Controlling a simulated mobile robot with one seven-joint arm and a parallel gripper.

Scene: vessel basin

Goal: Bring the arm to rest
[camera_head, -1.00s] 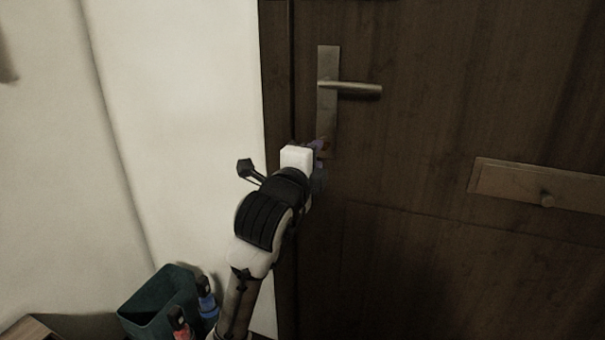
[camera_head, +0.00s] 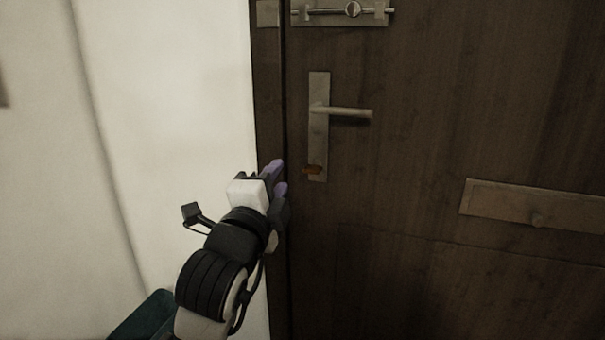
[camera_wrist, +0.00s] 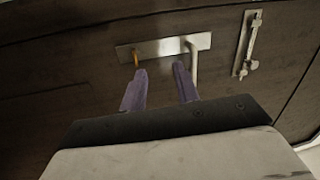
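My gripper (camera_head: 279,178) is in front of the left edge of a dark wooden door (camera_head: 420,170), below and left of the door handle (camera_head: 345,112). In the wrist view my gripper (camera_wrist: 160,78) shows two purple fingers spread apart with nothing between them. The handle plate (camera_head: 318,140) carries an orange-brown key or knob (camera_head: 312,170) at its lower end. In the wrist view this key (camera_wrist: 136,58) lies just beyond the left fingertip, and a gap seems to separate them. The lever (camera_wrist: 193,65) shows beyond the right fingertip.
A metal bolt (camera_head: 350,11) is mounted at the top of the door. A mail-slot plate (camera_head: 530,205) with a small knob is at the right. A pale wall (camera_head: 170,130) borders the door on the left. A dark green bin (camera_head: 145,318) stands at the lower left.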

